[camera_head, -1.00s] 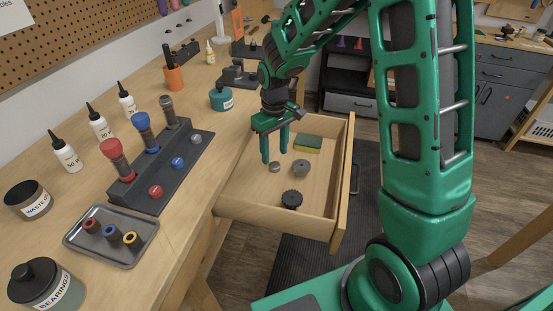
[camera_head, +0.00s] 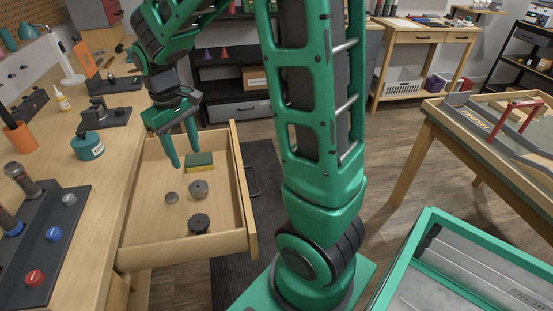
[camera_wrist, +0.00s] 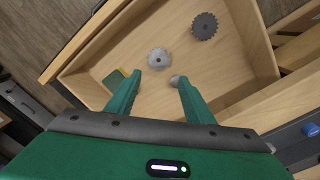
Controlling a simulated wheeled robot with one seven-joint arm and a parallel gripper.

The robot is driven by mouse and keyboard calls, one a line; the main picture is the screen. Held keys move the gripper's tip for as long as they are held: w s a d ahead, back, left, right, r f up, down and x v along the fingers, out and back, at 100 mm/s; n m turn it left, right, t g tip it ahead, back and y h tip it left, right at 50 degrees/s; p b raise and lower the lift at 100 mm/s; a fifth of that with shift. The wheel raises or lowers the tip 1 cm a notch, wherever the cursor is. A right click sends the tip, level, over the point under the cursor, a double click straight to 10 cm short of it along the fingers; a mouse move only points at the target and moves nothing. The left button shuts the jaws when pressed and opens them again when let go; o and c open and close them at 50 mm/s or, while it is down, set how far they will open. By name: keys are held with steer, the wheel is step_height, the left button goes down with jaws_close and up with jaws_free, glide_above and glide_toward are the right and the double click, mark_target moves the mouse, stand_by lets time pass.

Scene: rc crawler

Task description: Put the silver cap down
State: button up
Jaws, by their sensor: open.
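The silver cap (camera_head: 171,197), a small round grey piece, lies on the floor of the open wooden drawer (camera_head: 182,246). In the wrist view the cap (camera_wrist: 175,79) shows beside the tip of the right-hand finger, partly hidden by it. My gripper (camera_head: 184,158) is open and empty, its fingers pointing down above the drawer, with the cap below the tips and apart from them. The fingers also show spread in the wrist view (camera_wrist: 155,84).
In the drawer are a grey gear (camera_head: 198,188), a dark gear (camera_head: 198,223) and a green-yellow sponge (camera_head: 200,161). Left on the bench is a dark rack (camera_head: 50,235) with red, blue and grey caps. A teal jar (camera_head: 87,146) stands near the drawer.

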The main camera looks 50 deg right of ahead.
steer(key=s+d+r+m, duration=0.1)
steer(key=s+d+m, duration=0.3)
steer(key=s, duration=0.9)
steer(key=s+d+r+m, duration=0.2)
steer(key=s+d+m, duration=0.2)
steer(key=s, duration=0.9)
steer(key=d, duration=0.3)
steer(key=shift+d+r+y, duration=0.3)
